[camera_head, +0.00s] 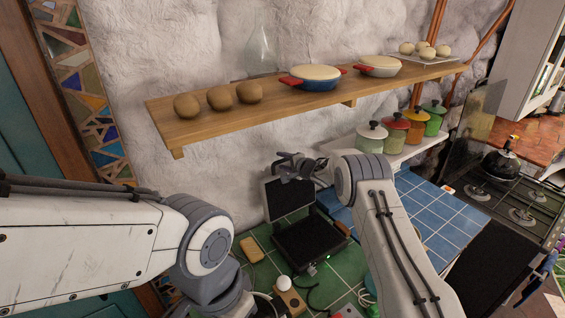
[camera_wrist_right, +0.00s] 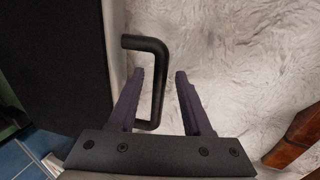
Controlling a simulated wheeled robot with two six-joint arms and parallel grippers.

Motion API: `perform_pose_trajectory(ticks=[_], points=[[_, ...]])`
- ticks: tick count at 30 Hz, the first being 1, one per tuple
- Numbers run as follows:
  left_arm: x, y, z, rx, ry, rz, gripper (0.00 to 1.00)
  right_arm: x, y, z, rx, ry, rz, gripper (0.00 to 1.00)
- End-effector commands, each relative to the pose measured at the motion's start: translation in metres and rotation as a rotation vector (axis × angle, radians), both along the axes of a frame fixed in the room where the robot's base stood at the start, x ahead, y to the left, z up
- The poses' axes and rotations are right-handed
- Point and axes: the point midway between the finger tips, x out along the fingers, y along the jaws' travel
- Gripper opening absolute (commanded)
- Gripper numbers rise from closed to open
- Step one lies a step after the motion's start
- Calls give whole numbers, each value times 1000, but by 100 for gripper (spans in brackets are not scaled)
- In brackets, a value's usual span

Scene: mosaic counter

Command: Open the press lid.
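The press stands on the green tiled counter. Its dark base (camera_head: 308,246) lies flat and its lid (camera_head: 288,197) is raised, tilted up near the wall. My right gripper (camera_head: 292,166) is at the top edge of the lid. In the right wrist view the lid (camera_wrist_right: 55,60) fills the left side, and its black bent handle (camera_wrist_right: 155,85) passes between the fingers of my right gripper (camera_wrist_right: 160,88). The fingers are apart, with the handle nearer the left finger; they do not clamp it. My left arm comes in from the left, its gripper out of sight.
A wooden shelf (camera_head: 290,103) above holds brown round loaves (camera_head: 220,97) and lidded pans (camera_head: 312,77). Coloured pots (camera_head: 393,134) stand behind on the right. A small board with a white egg-like object (camera_head: 284,283) lies before the press. Blue tiles (camera_head: 428,216) to the right are largely clear.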

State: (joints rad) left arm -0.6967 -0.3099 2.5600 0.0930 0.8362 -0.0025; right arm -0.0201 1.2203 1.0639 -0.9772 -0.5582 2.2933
Motion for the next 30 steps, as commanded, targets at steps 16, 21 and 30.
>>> perform_pose_trajectory(ticks=[16,21,30], points=[[0,0,-24,0,0,-2,0,-33,-19,10,1,1,-3,50],[0,0,-38,0,0,-3,0,-56,-32,20,0,-1,-2,50],[0,0,-49,0,0,-4,0,-84,-46,33,0,-1,-1,50]])
